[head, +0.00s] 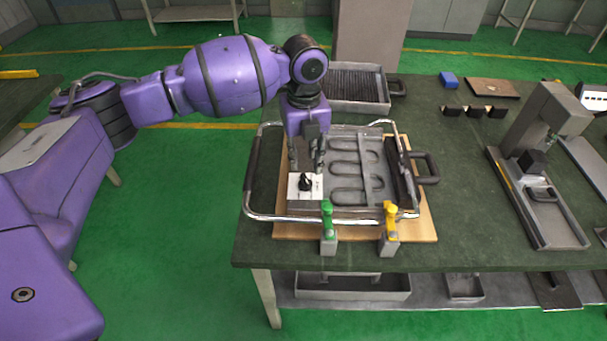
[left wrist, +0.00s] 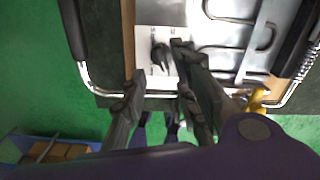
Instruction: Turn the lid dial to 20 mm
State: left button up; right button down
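The dial (head: 305,183) is a small black knob on a white plate (head: 295,193) at the front left corner of a grey unit with a winding heating element (head: 350,170). My left gripper (head: 306,158) points down just above and behind the dial, with its fingers apart. In the left wrist view the dial (left wrist: 161,57) lies between the directions of the open fingers (left wrist: 159,76), and no grip on it shows. The plate's markings are too small to read. My right gripper is out of view.
A chrome rail (head: 300,219) with dark handles surrounds the unit on a wooden board (head: 425,220). Green (head: 327,220) and yellow (head: 391,220) clamps stand at the front. A grey press (head: 540,150) stands at right. The green table top between is clear.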

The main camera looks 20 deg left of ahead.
aim_at(305, 179)
pick_arm(q)
notch_tip(305, 179, down, 7)
jog(key=shift+d, duration=0.1)
dwell(0.3)
